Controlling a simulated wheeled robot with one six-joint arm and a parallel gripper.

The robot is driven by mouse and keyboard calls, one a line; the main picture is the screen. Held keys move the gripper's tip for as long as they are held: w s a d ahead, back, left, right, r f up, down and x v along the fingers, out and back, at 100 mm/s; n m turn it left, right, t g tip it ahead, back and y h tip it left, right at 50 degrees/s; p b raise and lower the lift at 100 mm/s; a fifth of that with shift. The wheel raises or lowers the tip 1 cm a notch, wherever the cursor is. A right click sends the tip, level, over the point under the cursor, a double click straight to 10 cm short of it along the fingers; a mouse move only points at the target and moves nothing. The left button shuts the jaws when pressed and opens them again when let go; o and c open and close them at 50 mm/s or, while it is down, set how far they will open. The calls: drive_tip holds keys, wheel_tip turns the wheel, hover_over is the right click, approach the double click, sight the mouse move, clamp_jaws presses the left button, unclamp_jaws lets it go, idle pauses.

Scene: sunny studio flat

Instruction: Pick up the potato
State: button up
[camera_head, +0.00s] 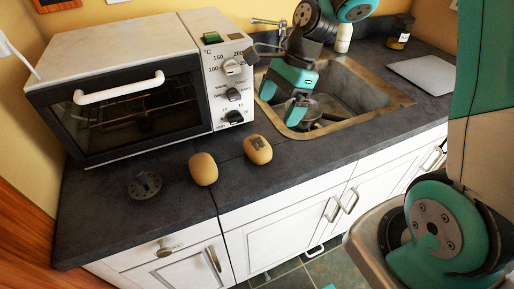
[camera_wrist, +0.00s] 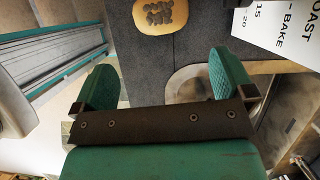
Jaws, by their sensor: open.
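Two tan, rounded, potato-like things lie on the dark counter in front of the oven. One is plain (camera_head: 203,169). The other has a dark patch on top (camera_head: 258,150) and lies to its right, nearer the sink; it also shows at the top edge of the wrist view (camera_wrist: 160,15), partly cut off. I cannot tell for certain which is the potato. My gripper (camera_head: 283,98) is open and empty above the left part of the sink, behind and to the right of the patched one. In the wrist view its green fingers (camera_wrist: 165,80) stand wide apart.
A white toaster oven (camera_head: 120,100) stands at the back left, close to my gripper's left. The metal sink (camera_head: 375,95) has a pan-like thing inside. A dark round disc (camera_head: 145,186) lies left of the tan things. A grey board (camera_head: 425,74) lies at right.

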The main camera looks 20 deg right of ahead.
sight(261, 141)
drive_tip(key=p+x, duration=0.1)
drive_tip(key=x, duration=1.1)
drive_tip(key=shift+a+f, duration=0.3)
drive_tip(key=shift+f, duration=0.05)
drive_tip(key=c, duration=0.8)
